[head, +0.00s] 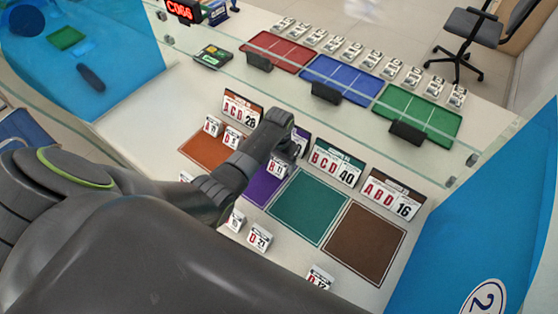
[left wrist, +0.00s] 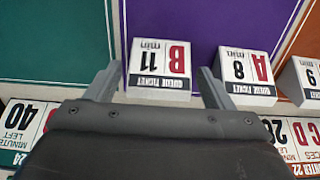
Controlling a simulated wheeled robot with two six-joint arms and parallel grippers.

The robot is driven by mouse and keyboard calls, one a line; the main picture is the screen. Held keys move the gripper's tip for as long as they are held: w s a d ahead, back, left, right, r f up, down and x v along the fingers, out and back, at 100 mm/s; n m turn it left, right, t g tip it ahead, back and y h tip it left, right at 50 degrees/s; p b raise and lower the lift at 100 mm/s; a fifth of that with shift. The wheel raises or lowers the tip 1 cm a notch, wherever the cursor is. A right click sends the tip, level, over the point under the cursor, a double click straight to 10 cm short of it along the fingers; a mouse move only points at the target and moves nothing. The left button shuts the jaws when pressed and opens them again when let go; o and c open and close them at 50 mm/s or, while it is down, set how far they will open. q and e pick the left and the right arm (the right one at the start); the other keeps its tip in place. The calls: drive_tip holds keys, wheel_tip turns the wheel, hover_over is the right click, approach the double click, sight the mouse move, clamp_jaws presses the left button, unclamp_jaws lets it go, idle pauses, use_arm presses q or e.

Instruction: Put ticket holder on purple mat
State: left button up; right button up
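The purple mat (head: 262,187) lies on the counter between the orange and teal mats. It fills the middle of the left wrist view (left wrist: 215,22). A white ticket holder marked B 11 (left wrist: 160,68) rests on it near the signs; it also shows in the head view (head: 278,168). A second holder, A 8 (left wrist: 243,75), rests beside it on the purple mat. My left gripper (left wrist: 160,77) is open, its fingers apart on either side of the B 11 holder. In the head view the left gripper (head: 287,152) is over the purple mat's sign end. My right gripper is not seen.
Orange mat (head: 203,152) bears holders; teal mat (head: 308,208) and brown mat (head: 365,245) look empty. Upright signs, such as the teal one (head: 337,165), line the far edge. Loose holders, such as D 21 (head: 259,238), stand at the near side. A glass screen stands beyond.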

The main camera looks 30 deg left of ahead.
sight(279, 162)
use_arm(q)
wheel_tip(279, 162, up, 12)
drive_tip(key=shift+r, duration=0.15)
idle(0.7)
idle(0.5)
